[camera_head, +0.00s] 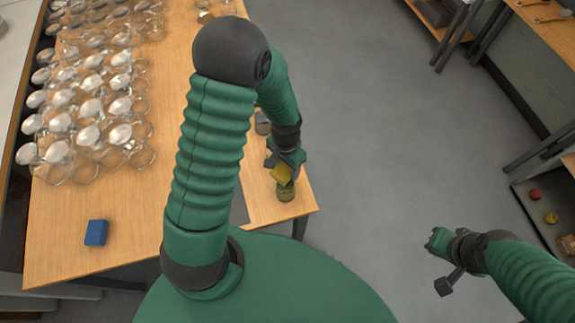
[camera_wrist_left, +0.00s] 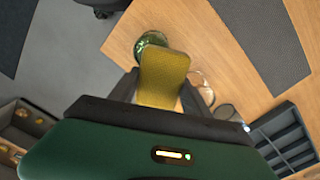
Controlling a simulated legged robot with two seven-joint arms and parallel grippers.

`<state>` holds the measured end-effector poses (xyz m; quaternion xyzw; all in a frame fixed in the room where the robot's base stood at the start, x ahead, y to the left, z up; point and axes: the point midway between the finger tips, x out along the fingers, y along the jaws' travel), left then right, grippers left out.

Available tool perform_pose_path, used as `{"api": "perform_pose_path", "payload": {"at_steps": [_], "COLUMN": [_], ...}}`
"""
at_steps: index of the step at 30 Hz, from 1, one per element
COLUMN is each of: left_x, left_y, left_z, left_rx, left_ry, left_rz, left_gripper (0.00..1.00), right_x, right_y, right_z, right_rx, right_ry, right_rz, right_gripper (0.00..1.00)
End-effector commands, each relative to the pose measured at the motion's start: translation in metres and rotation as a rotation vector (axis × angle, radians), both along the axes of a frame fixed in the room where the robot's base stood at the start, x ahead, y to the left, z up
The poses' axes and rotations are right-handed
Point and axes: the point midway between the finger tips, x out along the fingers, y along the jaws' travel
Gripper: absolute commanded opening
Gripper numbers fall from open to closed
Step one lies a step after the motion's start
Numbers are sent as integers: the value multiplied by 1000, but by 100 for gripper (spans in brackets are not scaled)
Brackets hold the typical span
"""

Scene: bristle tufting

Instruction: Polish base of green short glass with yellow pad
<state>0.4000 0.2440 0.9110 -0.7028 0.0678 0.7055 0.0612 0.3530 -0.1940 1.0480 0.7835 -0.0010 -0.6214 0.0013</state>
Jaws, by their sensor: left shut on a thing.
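The yellow pad (camera_head: 282,174) is held in my left gripper (camera_head: 285,163), which is shut on it. The pad also shows in the left wrist view (camera_wrist_left: 163,78), standing out between the jaws. The short green glass (camera_head: 286,193) stands near the table's front right corner, just beyond the pad's end. In the left wrist view the green glass (camera_wrist_left: 150,42) is partly hidden behind the pad; I cannot tell whether they touch. My right gripper (camera_head: 438,242) is off the table over the grey floor, seemingly empty; its jaw gap is unclear.
Many clear glasses (camera_head: 90,108) crowd the table's left side. A blue block (camera_head: 96,232) lies near the front left. A clear glass (camera_wrist_left: 203,88) and a dark compartment tray (camera_wrist_left: 286,138) are close to my left gripper.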

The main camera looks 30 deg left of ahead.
Motion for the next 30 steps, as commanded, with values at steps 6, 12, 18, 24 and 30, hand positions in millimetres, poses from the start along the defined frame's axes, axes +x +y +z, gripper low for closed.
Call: {"api": "perform_pose_path", "payload": {"at_steps": [6, 12, 18, 24, 30], "left_x": [0, 0, 0, 0, 0], "left_y": [-1, 0, 0, 0, 0], "left_z": [1, -1, -6, -10, -14], "left_rx": [1, 0, 0, 0, 0], "left_ry": [0, 0, 0, 1, 1], "left_rz": [-1, 0, 0, 0, 0], "left_gripper": [23, 23, 23, 23, 23], "right_x": [0, 0, 0, 0, 0], "right_y": [0, 0, 0, 0, 0], "right_z": [0, -1, -4, -7, -9], "right_rx": [0, 0, 0, 0, 0], "right_ry": [0, 0, 0, 0, 0], "right_rz": [0, 0, 0, 0, 0], "right_gripper": [0, 0, 0, 0, 0]}}
